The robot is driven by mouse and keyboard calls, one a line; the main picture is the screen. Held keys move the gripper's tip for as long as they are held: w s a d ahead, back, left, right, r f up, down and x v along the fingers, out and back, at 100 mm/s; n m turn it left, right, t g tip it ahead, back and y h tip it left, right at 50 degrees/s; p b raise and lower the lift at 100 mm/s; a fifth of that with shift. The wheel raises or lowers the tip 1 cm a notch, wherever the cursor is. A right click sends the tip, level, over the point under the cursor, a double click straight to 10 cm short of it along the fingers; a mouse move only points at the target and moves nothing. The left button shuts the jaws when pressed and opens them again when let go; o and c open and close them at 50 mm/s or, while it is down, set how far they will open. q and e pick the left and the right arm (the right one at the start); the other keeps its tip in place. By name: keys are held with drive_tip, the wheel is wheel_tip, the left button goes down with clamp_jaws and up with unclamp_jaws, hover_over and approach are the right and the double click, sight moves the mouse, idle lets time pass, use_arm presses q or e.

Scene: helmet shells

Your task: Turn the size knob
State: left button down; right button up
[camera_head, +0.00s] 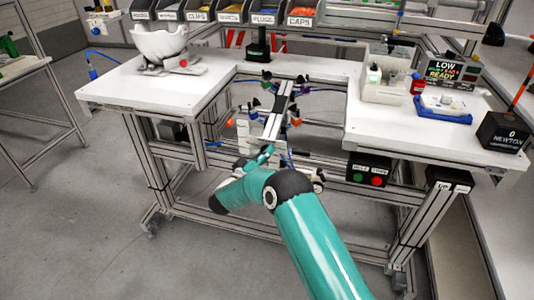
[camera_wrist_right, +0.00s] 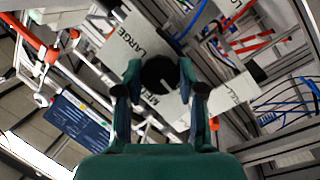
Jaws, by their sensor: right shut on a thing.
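The size knob (camera_wrist_right: 158,70) is round and black in the right wrist view, with a pale pointer mark at its lower side. It sits on a light plate (camera_wrist_right: 125,40) printed with LARGE and other size words, partly covered. My right gripper (camera_wrist_right: 160,80) has one teal finger on each side of the knob and is shut on it. In the head view my right gripper (camera_head: 265,152) is at the fixture (camera_head: 276,112) in the table's gap, and the knob cannot be made out there. My left gripper is not in view.
A white helmet shell (camera_head: 158,42) stands on the left part of the white table (camera_head: 150,90). Labelled bins (camera_head: 232,14) line the back. A clear bin (camera_head: 384,80) and a blue tray (camera_head: 444,112) are on the right. Blue and red cables (camera_wrist_right: 262,45) run beside the plate.

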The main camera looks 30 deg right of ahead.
drive_tip(key=shift+w+a+f, duration=0.1)
drive_tip(key=shift+a+f, duration=0.2)
drive_tip(key=shift+a, duration=0.05)
drive_tip(key=o, duration=1.1)
drive_tip(key=shift+o, duration=0.2)
drive_tip(key=shift+d+r, duration=0.1)
drive_tip(key=shift+r, duration=0.05)
drive_tip(key=v, duration=1.2)
